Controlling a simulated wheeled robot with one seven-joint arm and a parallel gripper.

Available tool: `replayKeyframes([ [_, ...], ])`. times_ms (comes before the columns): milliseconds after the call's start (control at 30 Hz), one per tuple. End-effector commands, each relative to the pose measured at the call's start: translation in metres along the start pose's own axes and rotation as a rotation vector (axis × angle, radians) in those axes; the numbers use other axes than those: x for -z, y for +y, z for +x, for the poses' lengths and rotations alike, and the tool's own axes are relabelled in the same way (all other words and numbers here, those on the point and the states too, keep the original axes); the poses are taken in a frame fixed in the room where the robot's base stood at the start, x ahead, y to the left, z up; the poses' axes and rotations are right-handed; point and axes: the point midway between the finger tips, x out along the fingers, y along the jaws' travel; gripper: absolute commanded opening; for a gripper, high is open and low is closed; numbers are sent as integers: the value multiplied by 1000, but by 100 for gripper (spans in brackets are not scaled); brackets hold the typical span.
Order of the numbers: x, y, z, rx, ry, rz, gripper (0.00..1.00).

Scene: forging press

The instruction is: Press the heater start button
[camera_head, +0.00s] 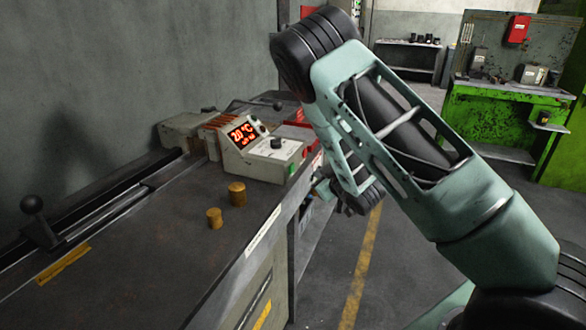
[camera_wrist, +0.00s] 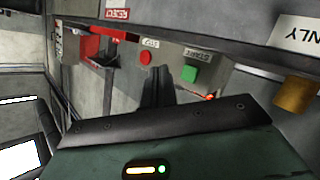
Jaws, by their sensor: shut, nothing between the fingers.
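The heater control box (camera_head: 262,150) stands on the bench with a lit red display (camera_head: 243,134) reading 20 °C and a black knob (camera_head: 277,143). In the wrist view a square green button (camera_wrist: 189,73) sits on a grey panel, with an upside-down label beside it that seems to read START. A round red button (camera_wrist: 146,58) is to its left. My arm hides most of the gripper in the head view.
Two brass cylinders (camera_head: 237,193) (camera_head: 214,217) stand on the bench top (camera_head: 150,245). One brass piece (camera_wrist: 295,95) shows at the wrist view's right. A black-knobbed lever (camera_head: 36,210) is at the left. A green workbench (camera_head: 500,125) stands at the back right across open floor.

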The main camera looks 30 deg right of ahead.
Motion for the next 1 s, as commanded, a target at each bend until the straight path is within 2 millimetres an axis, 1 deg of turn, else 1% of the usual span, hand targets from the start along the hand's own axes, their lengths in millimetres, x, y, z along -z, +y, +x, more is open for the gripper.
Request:
replayKeyframes([
  [33, 6, -4, 6, 2, 4, -1, 0],
  [200, 15, -15, 20, 0, 2, 1, 0],
  [400, 22, -23, 31, 0, 1, 1, 0],
  [567, 25, -25, 34, -1, 0, 1, 0],
  [1000, 24, -24, 34, -1, 0, 1, 0],
])
